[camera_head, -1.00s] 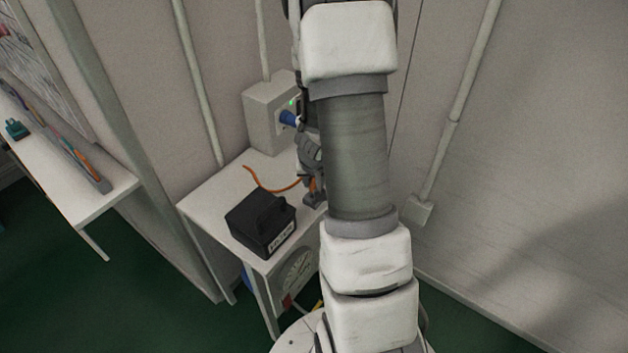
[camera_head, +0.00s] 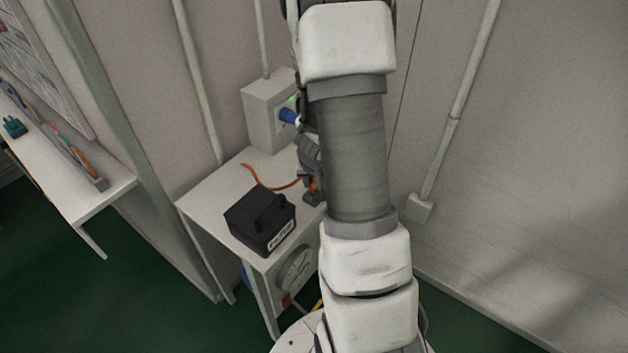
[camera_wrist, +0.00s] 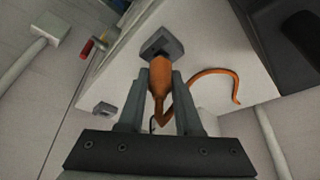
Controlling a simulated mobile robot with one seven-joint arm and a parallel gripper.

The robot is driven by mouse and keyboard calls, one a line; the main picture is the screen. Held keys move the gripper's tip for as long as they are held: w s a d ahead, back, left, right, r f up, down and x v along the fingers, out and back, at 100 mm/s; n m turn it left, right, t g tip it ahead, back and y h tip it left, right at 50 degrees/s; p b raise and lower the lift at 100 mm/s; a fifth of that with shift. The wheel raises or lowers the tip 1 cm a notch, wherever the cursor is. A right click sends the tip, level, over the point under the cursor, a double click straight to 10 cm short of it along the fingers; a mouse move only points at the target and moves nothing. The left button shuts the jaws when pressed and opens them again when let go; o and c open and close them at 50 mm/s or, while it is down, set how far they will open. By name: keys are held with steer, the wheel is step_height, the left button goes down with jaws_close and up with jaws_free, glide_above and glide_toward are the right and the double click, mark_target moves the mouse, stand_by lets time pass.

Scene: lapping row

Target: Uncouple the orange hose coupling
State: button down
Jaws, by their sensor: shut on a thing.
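The orange hose coupling (camera_wrist: 160,76) shows in the wrist view between the two fingers of my gripper (camera_wrist: 160,92). My gripper is shut on it. The coupling's far end meets a grey socket block (camera_wrist: 162,43) on the white table; I cannot tell whether it is still seated there. The orange hose (camera_wrist: 217,72) runs from the coupling and curves right over the table. In the head view, the hose (camera_head: 268,184) lies on the table, and my arm hides most of the gripper and the coupling.
A black box with a handle (camera_head: 260,222) stands on the white table (camera_head: 205,196) beside the hose. A grey wall box (camera_head: 262,118) with a blue plug (camera_head: 288,116) is behind it. A shelf (camera_head: 75,185) with tools is at the left. A pipe runs down the right wall.

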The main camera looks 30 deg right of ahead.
steer(key=shift+f+b, duration=0.8)
steer(key=shift+f, duration=0.1)
steer(key=c, duration=0.5)
jaws_free()
steer(key=shift+r, duration=0.1)
steer(key=p+v, duration=1.1)
steer(key=v, duration=0.6)
steer(key=shift+r, duration=0.2)
steer(key=shift+w+a, duration=0.1)
